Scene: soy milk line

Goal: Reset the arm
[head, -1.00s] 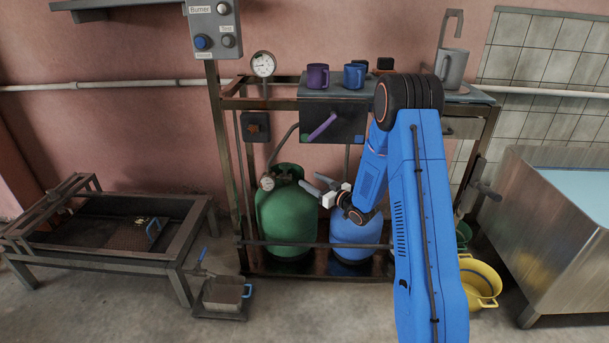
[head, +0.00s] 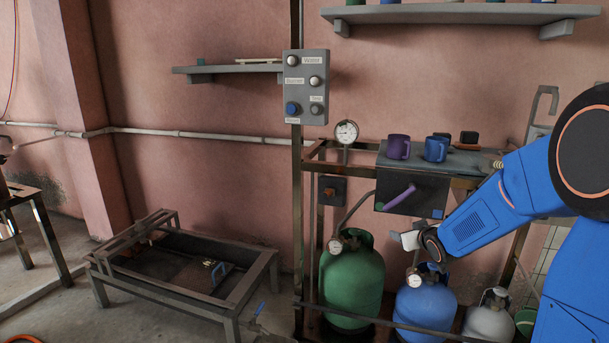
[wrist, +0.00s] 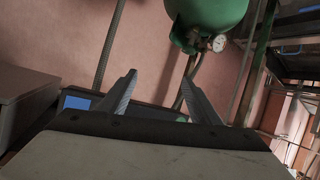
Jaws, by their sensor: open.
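My blue arm (head: 490,215) comes in from the right edge of the head view and reaches left. My gripper (wrist: 160,82) shows in the wrist view with its two grey fingers spread apart and nothing between them. In the head view its pale end is in front of the rack, above the blue gas cylinder (head: 427,305) and right of the green gas cylinder (head: 350,280). Its fingertips are hard to make out there. The wrist view is upside down, with the green cylinder (wrist: 207,12) and its gauge (wrist: 219,43) at the top.
A purple mug (head: 398,147) and a blue mug (head: 436,149) stand on the rack's top. A control box (head: 305,87) with labelled buttons is on a post. A low metal frame (head: 245,290) stands at lower left. A grey cylinder (head: 488,318) is beside the blue one.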

